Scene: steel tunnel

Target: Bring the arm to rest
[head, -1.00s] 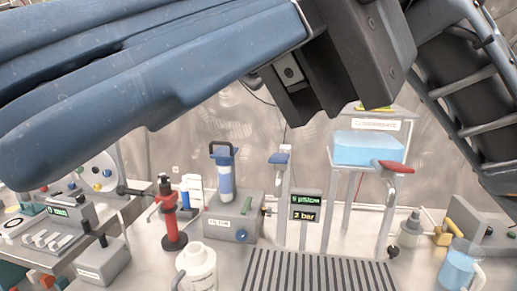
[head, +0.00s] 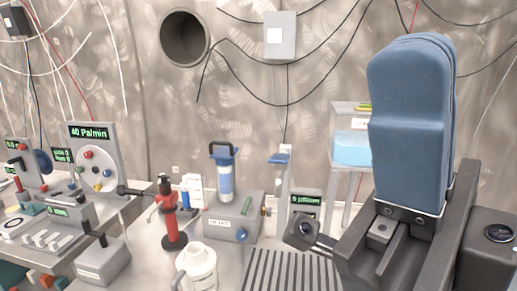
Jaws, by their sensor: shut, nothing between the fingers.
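My arm (head: 410,125) stands at the right of the head view. A blue rounded section points up, and dark grey joint blocks (head: 405,255) lie below it. A small dark block with a round face (head: 304,230) sticks out to the left of these, in front of the bench; I cannot tell what part it is. I cannot make out my gripper's fingers anywhere in the view. My arm hides the right part of the bench and part of the stand with the blue tank (head: 351,148).
A steel bench holds a red hand pump (head: 168,215), a grey filter box (head: 231,215) with a blue cartridge (head: 224,172), a white jug (head: 197,266), and a slatted grate (head: 285,272). A gauge panel (head: 95,160) stands left. The wall behind has a round opening (head: 185,39).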

